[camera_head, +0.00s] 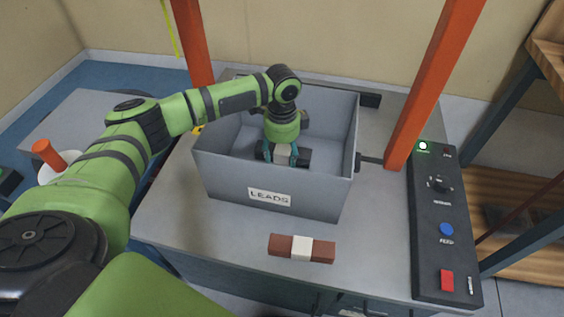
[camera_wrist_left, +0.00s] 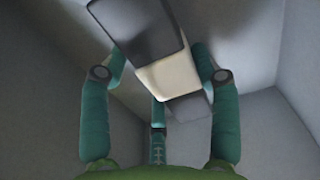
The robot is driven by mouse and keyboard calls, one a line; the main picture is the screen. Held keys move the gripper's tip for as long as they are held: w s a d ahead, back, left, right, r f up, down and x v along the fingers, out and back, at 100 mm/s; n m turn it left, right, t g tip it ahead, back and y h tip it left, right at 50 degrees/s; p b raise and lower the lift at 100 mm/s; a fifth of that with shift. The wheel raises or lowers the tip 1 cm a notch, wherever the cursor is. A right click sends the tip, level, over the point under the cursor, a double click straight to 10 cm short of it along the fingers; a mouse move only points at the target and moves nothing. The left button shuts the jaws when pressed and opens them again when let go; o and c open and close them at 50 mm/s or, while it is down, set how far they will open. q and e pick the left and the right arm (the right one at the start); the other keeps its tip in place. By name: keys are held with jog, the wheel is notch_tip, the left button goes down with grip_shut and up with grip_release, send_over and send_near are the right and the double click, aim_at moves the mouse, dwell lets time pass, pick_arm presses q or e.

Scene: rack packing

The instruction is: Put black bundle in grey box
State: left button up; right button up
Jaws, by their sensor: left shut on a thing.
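The grey box (camera_head: 318,197) stands on the grey worktop with its open top up and a LEADS label on its front wall. My left gripper (camera_head: 280,153) reaches down inside it, its teal fingers shut on the black bundle (camera_head: 303,158). The bundle is dark with a pale band around its middle. In the left wrist view, the black bundle (camera_wrist_left: 140,27) lies between the fingers of my left gripper (camera_wrist_left: 160,75), which close around its pale band. The box walls surround it. I cannot tell whether the bundle touches the box floor. My right gripper is not in view.
A brown bundle with a white band (camera_head: 301,248) lies on the worktop (camera_head: 200,228) in front of the box. A black control panel (camera_head: 440,215) with a knob and buttons is at the right. Orange posts (camera_head: 425,85) rise behind the box on both sides.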

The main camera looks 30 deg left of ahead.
aim_at(282, 162)
pick_arm(q)
notch_tip(282, 162, down, 3)
jog(key=shift+f, duration=0.45)
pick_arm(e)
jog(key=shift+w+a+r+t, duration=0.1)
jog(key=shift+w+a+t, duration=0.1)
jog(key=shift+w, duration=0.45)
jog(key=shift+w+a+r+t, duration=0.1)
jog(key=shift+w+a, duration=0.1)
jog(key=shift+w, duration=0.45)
pick_arm(q)
jog(key=o, duration=1.3)
jog(key=shift+o, duration=0.2)
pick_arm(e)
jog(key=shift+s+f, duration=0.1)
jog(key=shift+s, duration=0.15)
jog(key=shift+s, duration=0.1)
pick_arm(q)
notch_tip(282, 162, up, 12)
jog(key=shift+r+p, duration=0.1)
jog(key=shift+p, duration=0.3)
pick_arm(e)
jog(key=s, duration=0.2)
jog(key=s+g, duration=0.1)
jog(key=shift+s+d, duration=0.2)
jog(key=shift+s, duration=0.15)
